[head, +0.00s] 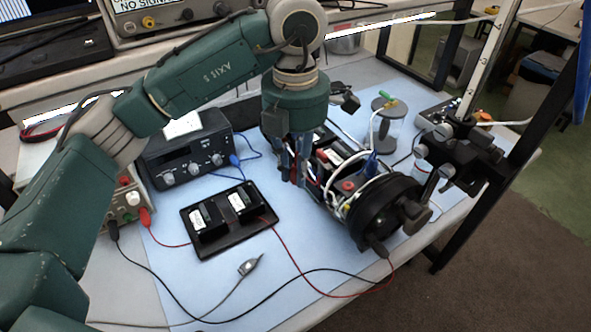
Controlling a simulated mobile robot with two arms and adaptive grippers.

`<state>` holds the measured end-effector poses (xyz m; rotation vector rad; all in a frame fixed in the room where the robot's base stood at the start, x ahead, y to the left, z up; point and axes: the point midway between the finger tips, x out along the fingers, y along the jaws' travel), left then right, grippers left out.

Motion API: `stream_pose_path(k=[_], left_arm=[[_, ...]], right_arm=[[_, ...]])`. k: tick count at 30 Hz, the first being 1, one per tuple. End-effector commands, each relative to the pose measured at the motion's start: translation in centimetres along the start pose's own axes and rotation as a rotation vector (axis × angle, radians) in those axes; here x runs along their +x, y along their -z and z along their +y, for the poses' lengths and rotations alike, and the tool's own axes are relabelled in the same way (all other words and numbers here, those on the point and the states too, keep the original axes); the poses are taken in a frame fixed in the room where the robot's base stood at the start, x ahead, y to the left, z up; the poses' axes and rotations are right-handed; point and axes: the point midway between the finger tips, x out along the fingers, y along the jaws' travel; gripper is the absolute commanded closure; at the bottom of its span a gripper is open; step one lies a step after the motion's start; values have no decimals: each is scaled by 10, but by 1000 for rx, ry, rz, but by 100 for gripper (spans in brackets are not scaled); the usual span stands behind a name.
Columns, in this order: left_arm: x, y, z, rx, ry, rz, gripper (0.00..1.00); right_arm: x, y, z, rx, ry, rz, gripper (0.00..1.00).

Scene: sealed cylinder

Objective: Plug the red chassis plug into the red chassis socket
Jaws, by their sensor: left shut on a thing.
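My left gripper (290,172) points down at the left side of the cylinder chassis (385,210), in the middle of the head view. It is shut on a small red piece, which I take for the red chassis plug (294,179); the fingers hide most of it. The chassis lies open on the table, with its round black end toward the lower right. A round red fitting (348,185), which looks like the red chassis socket, sits on top near that end, right of the gripper and apart from it. My right gripper is not in view.
A black tray (225,243) with two dark modules lies left of the chassis on the blue mat (195,278). A black instrument box (186,150) and a power supply stand behind. Red and black leads cross the front. A black clamp stand (455,150) is at right.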

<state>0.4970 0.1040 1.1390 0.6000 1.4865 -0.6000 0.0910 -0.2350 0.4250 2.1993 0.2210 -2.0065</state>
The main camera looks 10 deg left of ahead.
Motion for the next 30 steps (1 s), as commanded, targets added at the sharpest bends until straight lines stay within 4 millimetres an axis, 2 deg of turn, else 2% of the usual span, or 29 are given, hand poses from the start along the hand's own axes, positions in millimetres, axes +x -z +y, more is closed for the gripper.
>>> stream_pose_path(k=[6, 8, 11, 17, 24, 30], left_arm=[[3, 3, 2, 50, -3, -1, 100], [6, 7, 3, 120, -8, -2, 100], [13, 17, 5, 318, -17, -5, 100], [36, 50, 8, 891, -37, 1, 100], [63, 94, 0, 1609, -33, 14, 100], [81, 126, -11, 2091, -13, 11, 100]], right_arm=[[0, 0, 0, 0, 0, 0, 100], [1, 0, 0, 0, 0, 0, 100], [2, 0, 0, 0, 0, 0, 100], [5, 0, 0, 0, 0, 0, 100], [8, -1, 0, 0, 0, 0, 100], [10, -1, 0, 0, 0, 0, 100]])
